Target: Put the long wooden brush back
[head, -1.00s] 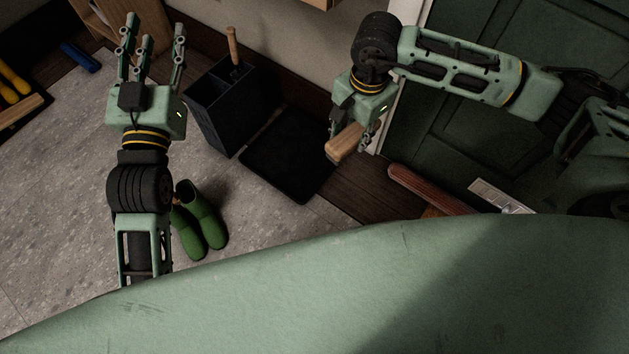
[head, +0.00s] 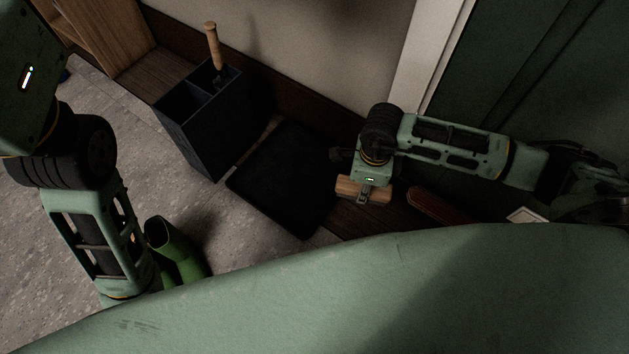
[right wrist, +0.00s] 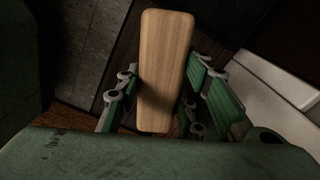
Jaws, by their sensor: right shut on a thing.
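A pale wooden bar, which I take to be the long wooden brush (head: 350,188), is gripped in my right gripper (head: 369,192). In the right wrist view the brush (right wrist: 165,60) lies lengthwise between the fingers on both sides. No bristles show. The right gripper is over the dark wood strip near the door, right of the black tray. My left gripper's palm (head: 28,78) is at the upper left edge of the head view; its fingers are not clearly seen.
A dark divided bin (head: 205,125) holds a wooden-handled tool (head: 213,45). A flat black tray (head: 285,180) lies beside it. Green boots (head: 176,255) stand near my left arm. A reddish-brown bar (head: 438,205) lies by the door. Wooden furniture (head: 115,35) stands at the upper left.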

